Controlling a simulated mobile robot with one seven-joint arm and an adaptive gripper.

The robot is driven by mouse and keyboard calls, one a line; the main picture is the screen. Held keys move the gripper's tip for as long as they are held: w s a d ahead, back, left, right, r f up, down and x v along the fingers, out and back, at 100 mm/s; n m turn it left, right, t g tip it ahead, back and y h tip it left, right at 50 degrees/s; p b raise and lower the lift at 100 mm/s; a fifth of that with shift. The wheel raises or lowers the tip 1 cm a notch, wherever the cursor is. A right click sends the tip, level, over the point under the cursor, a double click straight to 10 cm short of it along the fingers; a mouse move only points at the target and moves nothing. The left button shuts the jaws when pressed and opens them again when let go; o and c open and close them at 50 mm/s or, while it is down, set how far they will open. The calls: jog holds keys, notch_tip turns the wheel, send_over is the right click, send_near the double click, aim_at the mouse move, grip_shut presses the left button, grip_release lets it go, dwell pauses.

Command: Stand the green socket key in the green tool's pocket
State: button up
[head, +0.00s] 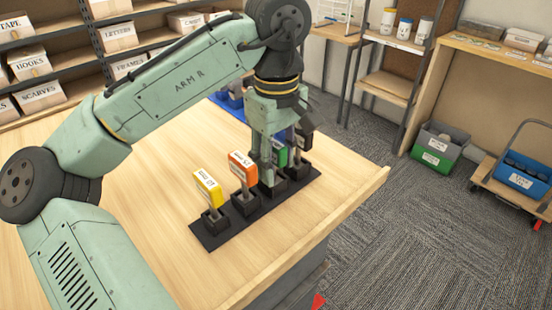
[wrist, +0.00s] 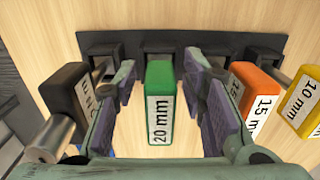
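The green socket key (wrist: 159,103), labelled 20 mm, stands handle up at the dark holder strip; it also shows in the head view (head: 282,157), partly covered by my gripper. My gripper (wrist: 165,98) is open around the green handle, with a finger on each side and a visible gap to both. In the head view my gripper (head: 268,160) points down over the strip. The green tool's pocket (wrist: 160,48) lies behind the handle in the wrist view. The key's lower shaft is hidden, so I cannot tell how deep it sits.
An orange 15 mm tool (head: 242,162) and a yellow 10 mm tool (head: 207,186) stand in pockets to the left on the strip (head: 222,236). A black-handled tool (wrist: 70,92) is close beside the other finger. The wooden tabletop (head: 160,190) is clear around the strip.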

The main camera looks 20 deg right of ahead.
notch_tip(320, 180, up, 12)
jog(key=shift+f, duration=0.1)
dwell(0.6)
